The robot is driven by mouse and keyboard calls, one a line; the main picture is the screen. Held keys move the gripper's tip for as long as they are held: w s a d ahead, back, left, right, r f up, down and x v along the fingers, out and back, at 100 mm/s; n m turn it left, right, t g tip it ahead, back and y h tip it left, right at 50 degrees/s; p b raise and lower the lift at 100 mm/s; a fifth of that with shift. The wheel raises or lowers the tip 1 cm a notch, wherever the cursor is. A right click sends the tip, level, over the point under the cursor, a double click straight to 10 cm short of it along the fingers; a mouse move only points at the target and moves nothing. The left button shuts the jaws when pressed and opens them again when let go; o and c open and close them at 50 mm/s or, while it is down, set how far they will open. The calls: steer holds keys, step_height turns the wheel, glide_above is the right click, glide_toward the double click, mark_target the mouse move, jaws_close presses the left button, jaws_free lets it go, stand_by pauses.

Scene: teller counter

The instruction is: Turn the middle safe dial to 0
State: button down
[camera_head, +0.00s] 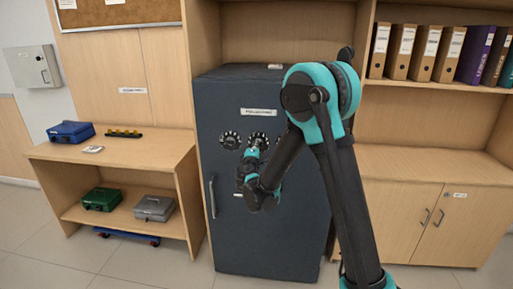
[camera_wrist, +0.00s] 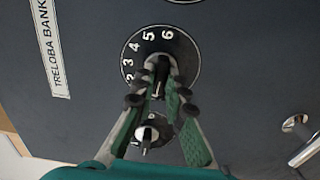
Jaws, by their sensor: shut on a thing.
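The dark grey safe (camera_head: 268,215) stands upright in the middle of the head view. Its middle dial (camera_head: 258,138) is a black disc with white numbers, partly behind my gripper. In the wrist view the middle dial (camera_wrist: 140,62) shows the numbers 2 to 6; its other numbers are hidden or unreadable. My gripper (camera_wrist: 161,80) is shut on this dial's knob, with a finger on either side. In the head view my gripper (camera_head: 252,160) reaches the safe front from below the dial. The knob's pointing direction is hidden, and I cannot see the 0.
The left dial (camera_head: 231,140) sits close beside the middle one; it also shows below my fingers in the wrist view (camera_wrist: 152,132). Another dial's edge (camera_wrist: 183,1) shows at the top there. The safe handle (camera_head: 212,197) is lower left. Shelves flank the safe.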

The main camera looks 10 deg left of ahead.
stand_by(0.3)
steer(key=c, duration=1.6)
jaws_free()
steer(key=shift+o, duration=0.2)
steer(key=shift+s, duration=0.15)
steer(key=s, duration=1.1)
steer(key=shift+s+a, duration=0.2)
steer(key=shift+s, duration=0.2)
steer(key=shift+d, duration=0.1)
